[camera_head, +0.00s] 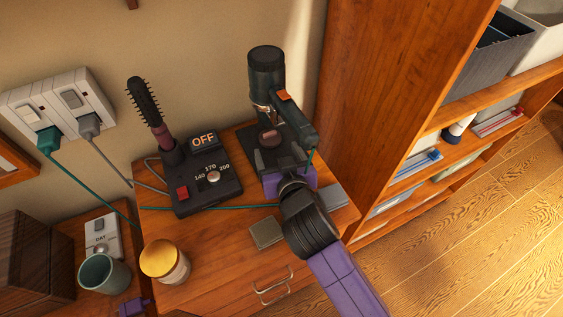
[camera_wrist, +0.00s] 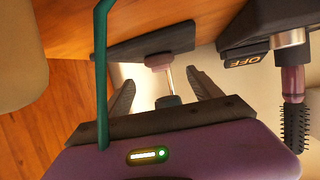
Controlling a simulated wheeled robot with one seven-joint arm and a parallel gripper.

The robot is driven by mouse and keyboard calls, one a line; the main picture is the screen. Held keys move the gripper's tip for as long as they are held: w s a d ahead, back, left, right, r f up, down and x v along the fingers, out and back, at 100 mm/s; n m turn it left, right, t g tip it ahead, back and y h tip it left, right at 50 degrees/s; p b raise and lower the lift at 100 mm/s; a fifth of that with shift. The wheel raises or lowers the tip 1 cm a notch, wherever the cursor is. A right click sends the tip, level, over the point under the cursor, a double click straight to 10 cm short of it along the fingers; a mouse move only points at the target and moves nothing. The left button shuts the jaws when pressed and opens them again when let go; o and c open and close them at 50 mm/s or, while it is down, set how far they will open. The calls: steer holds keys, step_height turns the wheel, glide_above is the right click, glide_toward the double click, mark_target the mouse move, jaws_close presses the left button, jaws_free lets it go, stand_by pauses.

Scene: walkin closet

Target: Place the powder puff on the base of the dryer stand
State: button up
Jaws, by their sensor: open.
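The dryer stand's flat black base (camera_head: 252,141) rests on the wooden cabinet top. A black dryer (camera_head: 267,72) with an orange switch hangs above it and partly covers it. A small dusky-pink round thing, seemingly the powder puff (camera_head: 270,137), appears on the base near the post. In the wrist view, the pinkish puff (camera_wrist: 158,60) appears against the dark base (camera_wrist: 115,48), beyond my fingers. My gripper (camera_wrist: 163,78) is open, with nothing clearly held between its fingers. In the head view, my gripper (camera_head: 278,158) is over the base's front part, close to the puff. Contact cannot be told.
A hot-brush station (camera_head: 205,188) with an upright brush stands left of the stand. A teal cord (camera_wrist: 100,70) crosses close in front of the wrist camera. A gold-lidded jar (camera_head: 165,261) and a small grey box (camera_head: 266,233) stand nearer. A tall wooden shelf (camera_head: 375,90) bounds the right.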

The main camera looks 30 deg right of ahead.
steer(key=v, duration=0.4)
steer(key=shift+s, duration=0.15)
steer(key=shift+r, duration=0.1)
steer(key=shift+a+r, duration=0.1)
steer(key=shift+r, duration=0.05)
steer(key=s+a+r+n+t+y, duration=0.3)
steer(key=s+r+n+t+y, duration=0.1)
steer(key=s, duration=0.2)
steer(key=s+d+f+g, duration=0.1)
steer(key=s+d, duration=0.1)
steer(key=s, duration=1.1)
steer(key=s+d+f+m+g+h, duration=0.1)
steer(key=s+d, duration=0.2)
steer(key=s, duration=1)
steer(key=shift+s+f+m+g, duration=0.2)
steer(key=shift+s+m+g, duration=0.1)
steer(key=shift+g, duration=0.1)
steer(key=shift+d, duration=0.1)
